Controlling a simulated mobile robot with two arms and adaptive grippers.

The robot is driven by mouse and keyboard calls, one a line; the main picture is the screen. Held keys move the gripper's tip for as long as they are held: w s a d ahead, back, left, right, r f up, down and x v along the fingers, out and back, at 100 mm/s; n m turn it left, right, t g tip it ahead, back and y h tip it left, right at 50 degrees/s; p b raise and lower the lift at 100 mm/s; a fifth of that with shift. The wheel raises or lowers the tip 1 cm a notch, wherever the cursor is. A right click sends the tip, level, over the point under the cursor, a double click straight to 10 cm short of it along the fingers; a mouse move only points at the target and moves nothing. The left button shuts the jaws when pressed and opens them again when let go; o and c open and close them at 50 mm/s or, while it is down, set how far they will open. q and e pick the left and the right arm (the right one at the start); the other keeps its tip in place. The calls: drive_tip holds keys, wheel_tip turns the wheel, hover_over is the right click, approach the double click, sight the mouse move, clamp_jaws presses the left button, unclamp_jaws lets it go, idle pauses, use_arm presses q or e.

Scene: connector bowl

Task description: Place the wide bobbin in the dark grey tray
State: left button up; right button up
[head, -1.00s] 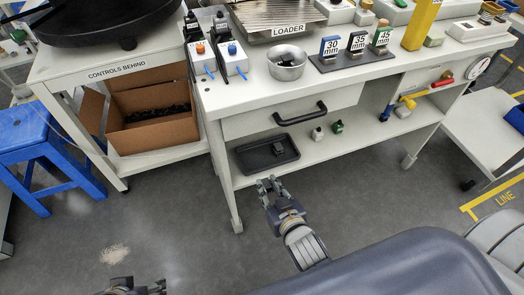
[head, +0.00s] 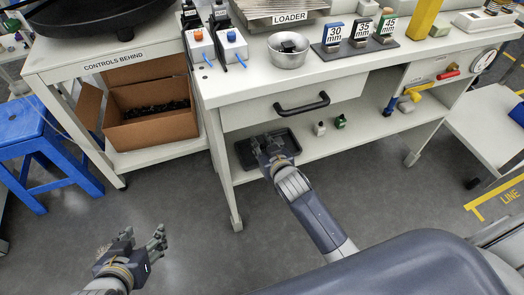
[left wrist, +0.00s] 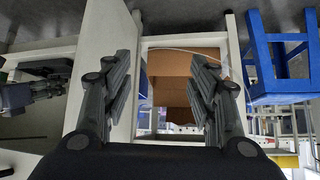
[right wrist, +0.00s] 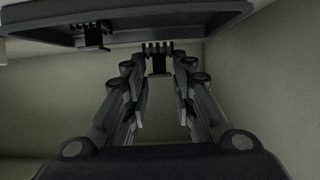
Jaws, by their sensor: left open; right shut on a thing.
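The dark grey tray (head: 293,139) lies on the shelf under the bench. In the right wrist view the tray (right wrist: 200,28) spans the top, with a small dark piece (right wrist: 92,36) inside. My right gripper (head: 266,146) is at the tray, covering part of it in the head view. In its wrist view (right wrist: 160,68) it is shut on a dark piece with a pronged top (right wrist: 158,50), possibly the wide bobbin. That piece shows by the tray's edge; contact is unclear. My left gripper (head: 144,240) is open and empty above the floor; its spread fingers show in its wrist view (left wrist: 165,75).
The drawer (head: 290,107) and bench top are above the shelf. A cardboard box (head: 155,120) and a blue stool (head: 40,150) are at left. A metal bowl (head: 288,50) stands on the bench.

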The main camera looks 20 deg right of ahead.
wheel_tip(320, 180, down, 3)
drive_tip(key=shift+r+b, duration=0.1)
drive_tip(key=shift+b, duration=0.5)
use_arm(q)
drive_tip(key=w+d+r+t+h, duration=0.1)
drive_tip(key=w+d+r+t, duration=0.1)
drive_tip(key=w+r+t, duration=0.2)
drive_tip(key=shift+w+r, duration=0.6)
drive_tip(key=shift+r, duration=0.15)
drive_tip(key=shift+d, duration=0.1)
use_arm(e)
drive_tip(key=shift+f, duration=0.2)
drive_tip(key=o, duration=0.8)
use_arm(q)
drive_tip(key=shift+w+r, duration=0.1)
drive_tip(key=shift+r, duration=0.05)
